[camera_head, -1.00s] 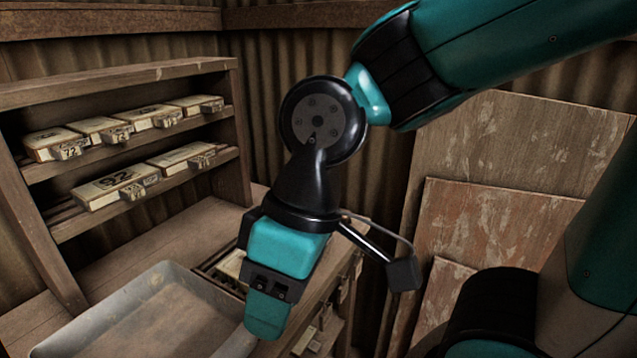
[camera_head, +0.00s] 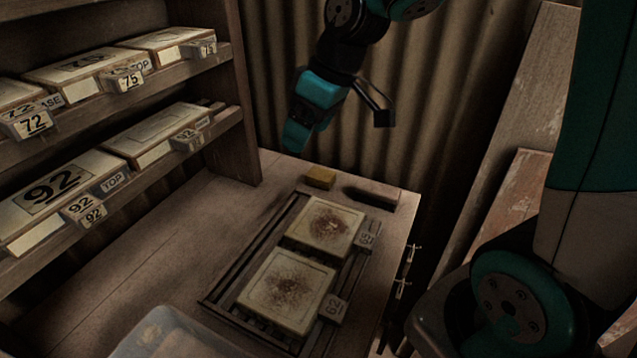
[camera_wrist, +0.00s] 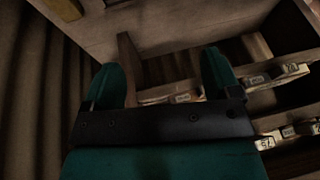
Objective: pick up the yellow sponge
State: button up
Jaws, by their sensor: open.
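The yellow sponge (camera_head: 320,177) is a small block lying flat on the far part of the wooden bench, near its back edge. My gripper (camera_head: 295,142) hangs above and left of it in the head view, pointing down, apart from it. The wrist view shows the two teal fingers of my gripper (camera_wrist: 164,75) spread with nothing between them.
Two stained tiles (camera_head: 322,226) sit on a slatted rack nearer. A shelf with numbered boxes (camera_head: 60,205) stands left. A grey tray (camera_head: 165,335) is at the front. The bench's left part (camera_head: 190,235) is clear.

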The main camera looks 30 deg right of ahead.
jog(key=t+h+b, duration=0.1)
jog(key=b, duration=0.1)
send_near(321, 174)
jog(key=x, duration=0.3)
jog(key=p+x, duration=0.1)
jog(key=shift+w+a+f, duration=0.15)
jog(key=shift+w+a, duration=0.1)
jog(key=shift+w, duration=0.1)
jog(key=shift+d+p+x, duration=0.1)
jog(key=shift+p+x, duration=0.2)
jog(key=shift+x, duration=1.2)
jog(key=shift+d+p+x, duration=0.15)
jog(key=shift+p+x, duration=0.1)
jog(key=shift+x, duration=1.25)
jog(key=shift+s, duration=0.25)
jog(key=c, duration=1)
notch_tip(321, 174, up, 20)
jog(key=shift+b, duration=0.35)
